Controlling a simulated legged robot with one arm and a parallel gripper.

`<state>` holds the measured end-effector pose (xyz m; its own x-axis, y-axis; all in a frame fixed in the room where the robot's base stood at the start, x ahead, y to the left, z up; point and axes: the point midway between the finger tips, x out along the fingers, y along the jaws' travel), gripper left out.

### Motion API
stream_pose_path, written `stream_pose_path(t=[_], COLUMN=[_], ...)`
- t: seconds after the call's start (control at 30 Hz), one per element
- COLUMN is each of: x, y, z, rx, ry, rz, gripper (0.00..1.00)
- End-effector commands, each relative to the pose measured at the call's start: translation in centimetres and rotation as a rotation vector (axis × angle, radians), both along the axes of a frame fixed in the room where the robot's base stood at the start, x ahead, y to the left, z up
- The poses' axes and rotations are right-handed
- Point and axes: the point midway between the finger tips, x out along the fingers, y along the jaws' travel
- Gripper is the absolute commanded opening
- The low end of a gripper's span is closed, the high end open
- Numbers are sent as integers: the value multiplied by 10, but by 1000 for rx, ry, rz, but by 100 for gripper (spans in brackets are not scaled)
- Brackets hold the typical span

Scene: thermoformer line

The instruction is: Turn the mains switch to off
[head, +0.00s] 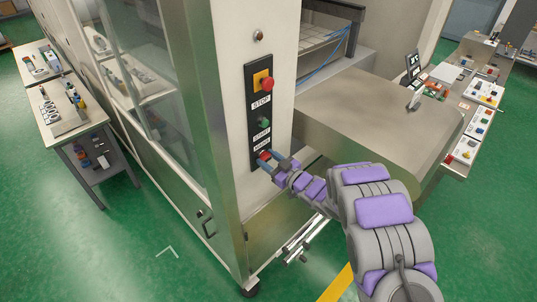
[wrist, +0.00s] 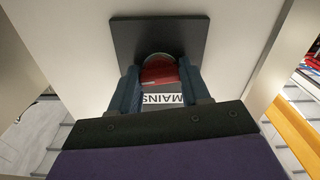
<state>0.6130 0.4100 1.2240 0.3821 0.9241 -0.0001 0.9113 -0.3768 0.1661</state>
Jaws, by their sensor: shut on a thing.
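The mains switch (wrist: 160,72) is a red knob on a dark panel, with a white MAINS label (wrist: 163,99) beside it in the wrist view. In the head view the red switch (head: 264,155) is at the bottom of the black control panel (head: 253,110), partly hidden by my gripper. My gripper (wrist: 160,82) is shut on the red knob, one dark blue finger on each side of it. It also shows in the head view (head: 270,160), reaching the panel from the right. The knob's exact turn position is hard to tell.
Above the switch are a green START button (head: 264,122) and a red STOP button (head: 267,83) on a yellow plate. A steel housing (head: 385,115) stands right of the panel, close to my arm. Benches with parts stand at left (head: 75,130) and far right.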

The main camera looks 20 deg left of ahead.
Motion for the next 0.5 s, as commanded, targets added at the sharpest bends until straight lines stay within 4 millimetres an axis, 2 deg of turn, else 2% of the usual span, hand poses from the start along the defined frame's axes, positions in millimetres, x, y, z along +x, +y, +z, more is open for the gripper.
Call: stream_pose_path(t=[0.2,0.5], x=[-2,-2], y=[-1,-1], z=[-4,-5], rx=[34,59], ry=[112,172], rz=[1,0], gripper=[16,16])
